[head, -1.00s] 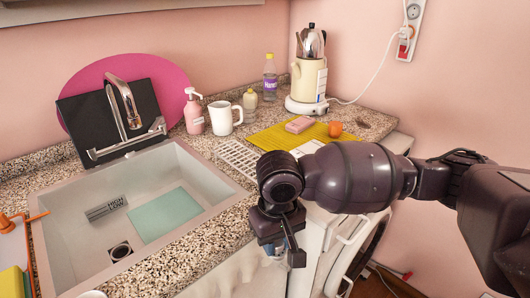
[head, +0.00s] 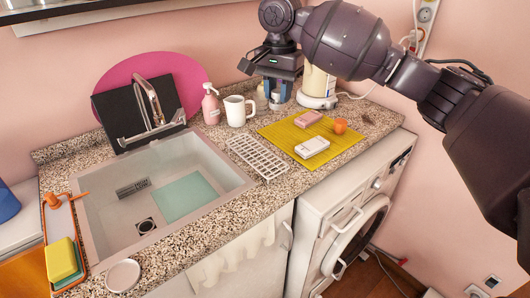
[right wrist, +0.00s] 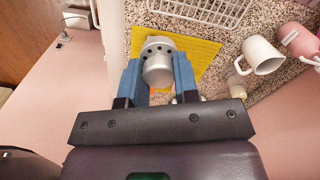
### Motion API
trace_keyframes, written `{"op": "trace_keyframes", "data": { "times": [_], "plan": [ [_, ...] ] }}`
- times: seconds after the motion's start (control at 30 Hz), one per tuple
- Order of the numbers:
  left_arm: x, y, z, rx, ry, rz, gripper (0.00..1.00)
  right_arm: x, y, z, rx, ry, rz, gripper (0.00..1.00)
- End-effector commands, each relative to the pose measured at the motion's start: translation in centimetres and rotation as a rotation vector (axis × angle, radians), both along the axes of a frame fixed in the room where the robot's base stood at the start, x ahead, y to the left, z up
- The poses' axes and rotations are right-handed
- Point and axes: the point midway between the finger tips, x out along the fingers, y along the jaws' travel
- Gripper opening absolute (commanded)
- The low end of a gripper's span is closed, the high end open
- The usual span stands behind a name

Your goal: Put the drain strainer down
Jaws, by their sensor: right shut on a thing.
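My right gripper (head: 275,92) is shut on the drain strainer (right wrist: 158,62), a small silvery cup with dark holes. In the right wrist view the strainer sits between the blue fingers of the gripper (right wrist: 158,80). My left gripper is not in view.
A white mug (head: 236,111) and pink soap bottle (head: 211,106) stand left of the gripper. A white rack (head: 257,157) lies beside the sink. A yellow mat (head: 287,137) holds a pink bar, a white item and an orange piece. The kettle (head: 317,88) stands behind.

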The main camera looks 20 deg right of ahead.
Motion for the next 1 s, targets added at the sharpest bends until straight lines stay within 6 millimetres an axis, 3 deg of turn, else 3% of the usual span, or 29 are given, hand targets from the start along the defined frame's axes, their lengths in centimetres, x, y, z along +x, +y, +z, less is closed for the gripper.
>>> {"op": "trace_keyframes", "data": {
  "times": [0.17, 0.5, 0.63, 0.87, 1.0],
  "plan": [
    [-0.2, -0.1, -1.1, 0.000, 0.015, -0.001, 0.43, 0.0, -0.1, -4.5, -0.002, 0.009, 0.001, 0.00],
    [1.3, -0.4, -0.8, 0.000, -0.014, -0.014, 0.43, -0.1, -0.1, -11.4, -0.002, 0.006, 0.002, 0.00],
    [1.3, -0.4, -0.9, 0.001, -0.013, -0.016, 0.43, 0.0, -0.1, -13.0, -0.003, 0.004, 0.002, 0.00],
    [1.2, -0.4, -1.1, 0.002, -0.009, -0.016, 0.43, 0.0, -0.1, -14.0, -0.001, 0.001, 0.002, 0.00],
    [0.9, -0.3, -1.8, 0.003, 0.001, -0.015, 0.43, -0.1, -0.1, -16.0, -0.002, 0.006, 0.002, 0.00]
  ]
}}
